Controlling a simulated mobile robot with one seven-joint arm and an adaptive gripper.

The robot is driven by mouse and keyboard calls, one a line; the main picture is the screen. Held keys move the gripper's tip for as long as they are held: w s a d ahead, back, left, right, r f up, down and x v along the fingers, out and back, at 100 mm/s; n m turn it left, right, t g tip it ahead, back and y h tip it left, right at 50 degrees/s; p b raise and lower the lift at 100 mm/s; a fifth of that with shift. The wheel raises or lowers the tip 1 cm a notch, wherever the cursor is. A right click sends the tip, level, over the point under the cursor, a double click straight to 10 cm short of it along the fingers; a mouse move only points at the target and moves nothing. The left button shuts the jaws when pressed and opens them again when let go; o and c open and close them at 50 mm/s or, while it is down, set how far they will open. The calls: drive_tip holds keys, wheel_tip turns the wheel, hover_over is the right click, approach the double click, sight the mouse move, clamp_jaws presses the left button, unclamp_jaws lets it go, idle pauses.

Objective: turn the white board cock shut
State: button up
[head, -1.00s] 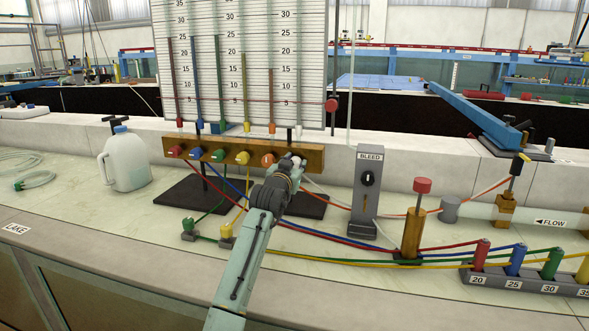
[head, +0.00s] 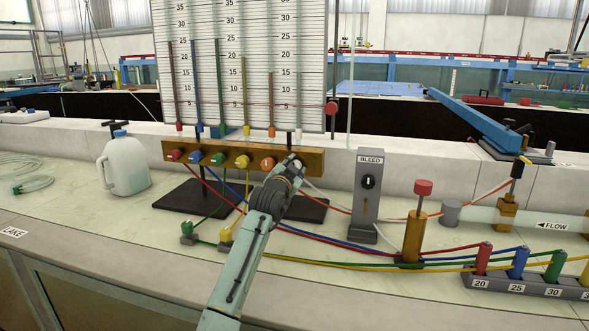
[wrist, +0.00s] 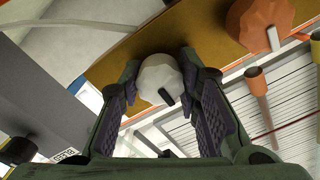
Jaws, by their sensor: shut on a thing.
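The white board cock (wrist: 158,78) is a faceted white knob with a dark mark on its face, and it sits between my gripper's fingers in the wrist view. In the head view the white cock (head: 298,162) is mostly hidden behind my gripper (head: 292,164), at the right end of the wooden cock rail (head: 222,153). My gripper also shows in the wrist view (wrist: 160,90), its two padded fingers closed on either side of the white cock. The orange cock (wrist: 258,25) is the neighbour on the rail.
Red, blue, green and yellow cocks (head: 242,161) continue along the rail to the left. The grey BLEED post (head: 367,195) stands close on the right. A brass post with a red knob (head: 415,225) and coloured tubes lie farther right.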

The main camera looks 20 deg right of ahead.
drive_tip(key=o, duration=1.1)
drive_tip(key=shift+o, duration=0.2)
drive_tip(key=shift+s, duration=0.1)
drive_tip(key=v, duration=1.2)
